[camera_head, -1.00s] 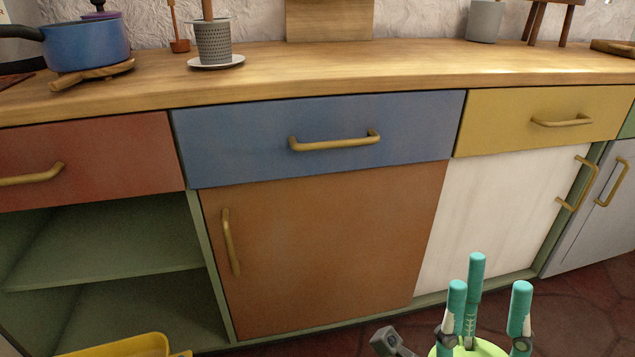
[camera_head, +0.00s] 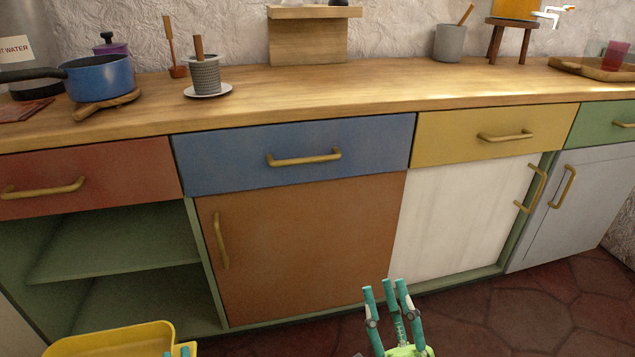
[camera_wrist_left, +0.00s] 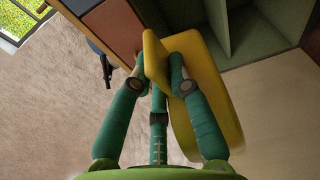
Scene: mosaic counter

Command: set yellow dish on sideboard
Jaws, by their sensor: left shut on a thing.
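The yellow dish (camera_head: 110,340) shows at the bottom left of the head view, below and in front of the open shelves. My left gripper (camera_head: 178,352) is at its right edge, mostly cut off by the frame. In the left wrist view, the left gripper (camera_wrist_left: 160,68) is shut on the rim of the yellow dish (camera_wrist_left: 205,110), which looks tilted there. The wood-topped sideboard (camera_head: 330,92) with coloured drawers runs across the head view, and the dish is apart from its top. My right gripper (camera_head: 386,288) is open and empty, low in front of the white door.
On the top stand a blue pan (camera_head: 98,78) on a wooden trivet, a grey perforated holder (camera_head: 205,74) on a saucer, a grey pot (camera_head: 449,42), a small stool (camera_head: 511,38) and a tray (camera_head: 592,69). The middle and front of the top are clear.

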